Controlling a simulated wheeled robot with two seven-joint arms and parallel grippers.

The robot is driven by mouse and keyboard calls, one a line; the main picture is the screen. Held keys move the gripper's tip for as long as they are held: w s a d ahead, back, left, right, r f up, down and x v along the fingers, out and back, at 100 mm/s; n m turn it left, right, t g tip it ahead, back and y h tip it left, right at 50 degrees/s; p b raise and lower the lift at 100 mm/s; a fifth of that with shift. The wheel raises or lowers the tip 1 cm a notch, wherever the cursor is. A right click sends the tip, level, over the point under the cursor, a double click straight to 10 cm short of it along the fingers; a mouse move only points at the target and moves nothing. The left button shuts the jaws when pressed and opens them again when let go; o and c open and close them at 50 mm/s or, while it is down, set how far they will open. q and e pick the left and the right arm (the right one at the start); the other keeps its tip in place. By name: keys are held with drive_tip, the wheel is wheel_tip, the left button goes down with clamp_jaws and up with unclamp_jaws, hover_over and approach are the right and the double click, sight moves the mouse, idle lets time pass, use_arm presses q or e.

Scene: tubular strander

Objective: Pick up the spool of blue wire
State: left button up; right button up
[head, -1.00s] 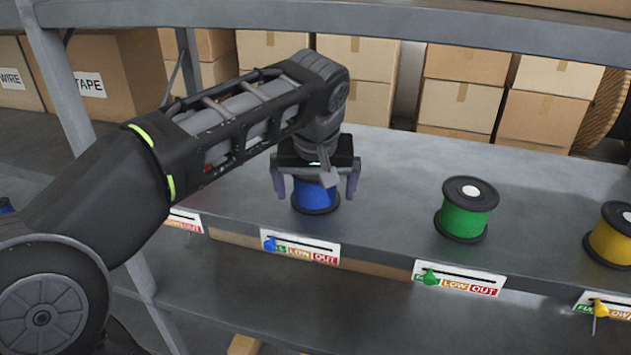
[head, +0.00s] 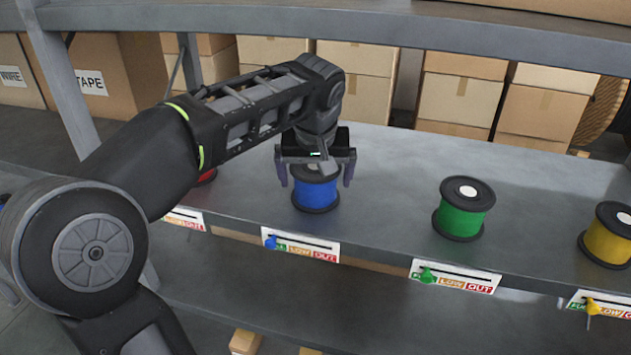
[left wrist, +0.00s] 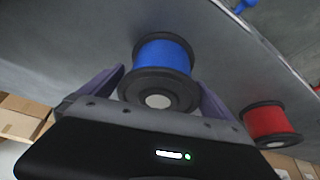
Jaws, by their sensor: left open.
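The spool of blue wire (head: 316,190) stands upright on the metal shelf, with black flanges at top and bottom. My left gripper (head: 316,182) is open above and around the upper part of the spool, one finger to each side of it. In the left wrist view the blue spool (left wrist: 163,68) lies between the two spread purple fingers (left wrist: 160,95), with gaps visible beside it. Part of the spool's top is hidden by the gripper in the head view. My right gripper is not in view.
A green spool (head: 464,208) and a yellow spool (head: 608,236) stand to the right on the shelf (head: 400,170). A red spool (left wrist: 270,122) stands on the other side, mostly hidden behind my arm in the head view. Label cards (head: 300,246) line the front edge. Cardboard boxes (head: 457,100) stand behind.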

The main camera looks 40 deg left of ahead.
use_arm(q)
drive_tip(key=shift+c, duration=0.4)
drive_tip(key=c, duration=1.7)
drive_tip(key=shift+r, duration=0.1)
drive_tip(key=shift+r, duration=0.1)
drive_tip(key=shift+r, duration=0.55)
drive_tip(key=s+d+b, duration=0.1)
drive_tip(key=s+d, duration=0.2)
drive_tip(key=s, duration=0.2)
drive_tip(key=s+d+b, duration=0.1)
drive_tip(key=s+d, duration=0.3)
drive_tip(key=s+d+b, duration=0.2)
drive_tip(key=s+d, duration=0.1)
drive_tip(key=s, duration=0.2)
drive_tip(key=shift+s+d, duration=0.2)
drive_tip(key=shift+s, duration=0.15)
